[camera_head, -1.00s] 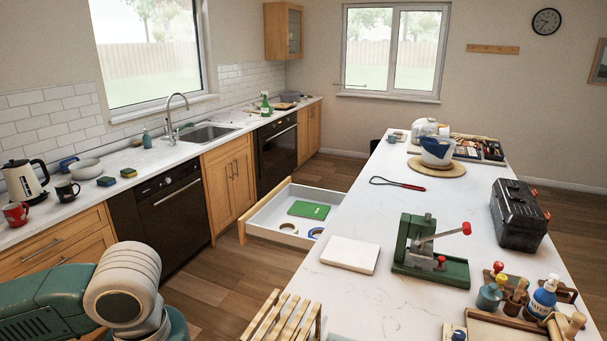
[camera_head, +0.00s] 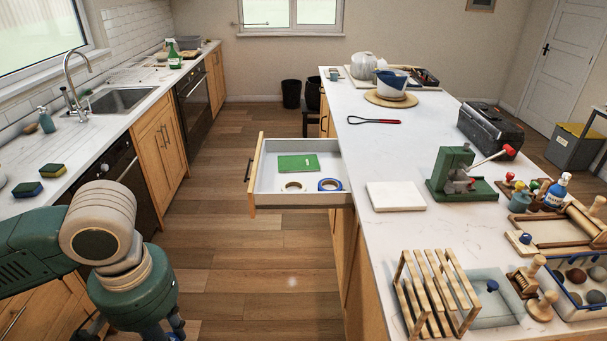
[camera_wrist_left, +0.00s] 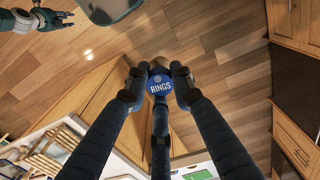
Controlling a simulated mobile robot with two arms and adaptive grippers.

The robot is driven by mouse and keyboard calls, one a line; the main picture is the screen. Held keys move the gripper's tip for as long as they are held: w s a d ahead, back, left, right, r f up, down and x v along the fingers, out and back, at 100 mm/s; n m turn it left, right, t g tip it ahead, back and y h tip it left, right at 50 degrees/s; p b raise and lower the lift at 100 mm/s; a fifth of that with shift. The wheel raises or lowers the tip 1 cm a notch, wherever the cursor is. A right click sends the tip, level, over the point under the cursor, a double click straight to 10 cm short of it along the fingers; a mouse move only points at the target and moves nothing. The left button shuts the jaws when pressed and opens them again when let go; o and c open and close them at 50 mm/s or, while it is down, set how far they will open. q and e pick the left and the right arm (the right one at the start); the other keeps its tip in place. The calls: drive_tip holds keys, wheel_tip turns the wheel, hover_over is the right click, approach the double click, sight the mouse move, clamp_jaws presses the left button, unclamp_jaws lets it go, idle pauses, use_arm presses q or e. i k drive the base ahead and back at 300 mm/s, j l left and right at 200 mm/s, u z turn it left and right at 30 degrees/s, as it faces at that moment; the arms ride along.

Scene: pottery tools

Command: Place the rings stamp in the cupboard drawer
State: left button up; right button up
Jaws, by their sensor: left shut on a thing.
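The rings stamp (camera_wrist_left: 160,85) shows in the left wrist view as a round blue face lettered RINGS. My left gripper (camera_wrist_left: 157,82) is shut on it, with fingers around it, above the wooden floor. In the head view my left gripper (camera_head: 135,327) is at the lower left edge, mostly cut off, and the stamp is hidden. The pulled-out drawer (camera_head: 254,175) opens from the island's left side, ahead and right of my left gripper. What seems to be my right gripper (camera_wrist_left: 60,19) shows small at the top left of the wrist view; its jaws are unclear.
The drawer holds a green mat (camera_head: 298,163), a tan tape roll (camera_head: 283,187) and a blue tape roll (camera_head: 330,184), with bare bottom between. A wooden rack (camera_head: 428,295) and a white slab (camera_head: 396,196) stand on the island (camera_head: 375,240). The aisle floor (camera_head: 240,270) is clear.

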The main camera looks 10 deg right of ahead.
sight(311, 180)
drive_tip(key=i+j+z, duration=0.25)
drive_tip(key=i+j, duration=0.15)
drive_tip(key=j, duration=0.25)
drive_tip(key=i+j+z, duration=0.1)
drive_tip(key=j, duration=0.25)
drive_tip(key=i+j+z, duration=0.1)
drive_tip(key=j, duration=0.25)
drive_tip(key=i+j+z, duration=0.15)
drive_tip(key=i, duration=0.3)
drive_tip(key=i+j+z, duration=0.15)
drive_tip(key=i, duration=0.25)
drive_tip(key=i+j+z, duration=0.15)
drive_tip(key=i, duration=0.3)
drive_tip(key=i+j+z, duration=0.15)
drive_tip(key=i, duration=0.25)
drive_tip(key=i+z, duration=0.2)
drive_tip(key=i, duration=0.3)
